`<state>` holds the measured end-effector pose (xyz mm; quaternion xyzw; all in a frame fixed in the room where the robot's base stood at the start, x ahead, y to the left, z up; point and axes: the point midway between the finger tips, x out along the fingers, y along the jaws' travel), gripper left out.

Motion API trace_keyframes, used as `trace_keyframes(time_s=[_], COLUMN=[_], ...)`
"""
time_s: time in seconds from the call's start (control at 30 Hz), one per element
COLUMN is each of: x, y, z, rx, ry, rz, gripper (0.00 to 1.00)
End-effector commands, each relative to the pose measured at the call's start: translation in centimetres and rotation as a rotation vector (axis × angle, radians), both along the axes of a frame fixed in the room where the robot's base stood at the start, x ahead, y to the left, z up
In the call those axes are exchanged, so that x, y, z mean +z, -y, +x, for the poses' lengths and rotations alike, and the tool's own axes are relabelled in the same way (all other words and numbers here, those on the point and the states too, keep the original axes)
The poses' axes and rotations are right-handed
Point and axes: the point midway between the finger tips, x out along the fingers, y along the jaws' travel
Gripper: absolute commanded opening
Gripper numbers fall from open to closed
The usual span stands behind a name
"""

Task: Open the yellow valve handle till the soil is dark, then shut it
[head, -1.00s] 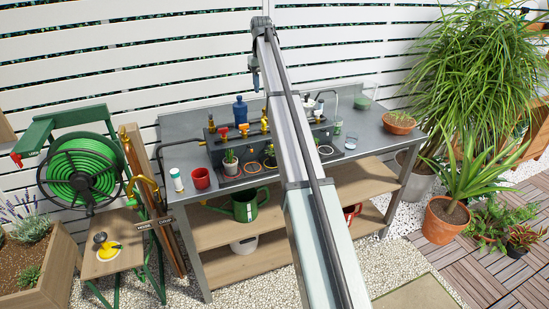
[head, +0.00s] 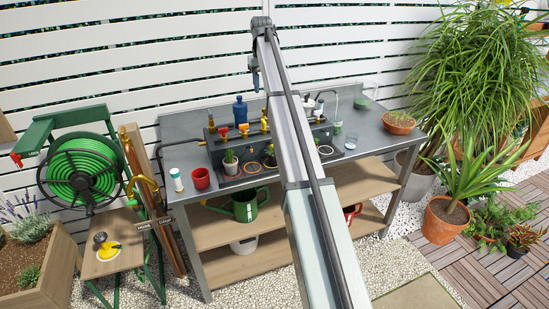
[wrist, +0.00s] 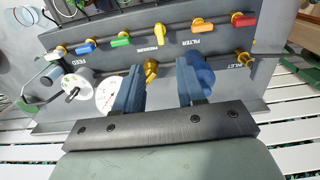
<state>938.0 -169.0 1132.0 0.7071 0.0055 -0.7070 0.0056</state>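In the wrist view the yellow valve handle (wrist: 160,28) sits on a pipe in a row of coloured handles on the grey panel. My gripper (wrist: 158,68) has two blue fingers spread apart, with nothing held between them. A brass fitting (wrist: 150,70) shows in the gap between the fingers. The yellow handle lies beyond the fingertips, apart from them as seen. In the head view a potted plant (head: 230,159) stands at the front of the bench unit; its soil is too small to judge for darkness. My arm covers part of the bench.
A green handle (wrist: 120,40), a blue handle (wrist: 87,45) and an orange handle (wrist: 199,25) flank the yellow one. A white dial gauge (wrist: 107,95) is close to the left finger. A red cup (head: 200,178) stands on the bench (head: 180,155).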

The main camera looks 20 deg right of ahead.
Motion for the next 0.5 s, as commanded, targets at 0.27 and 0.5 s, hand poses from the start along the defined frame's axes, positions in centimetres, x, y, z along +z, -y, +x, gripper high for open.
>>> trace_keyframes(time_s=[0.27,0.5], x=[0.0,-0.5], y=[0.3,1.0], z=[0.0,-5.6], rx=[-0.003,-0.022], ry=[0.000,0.032], rz=[0.000,0.005], gripper=[0.39,0.39])
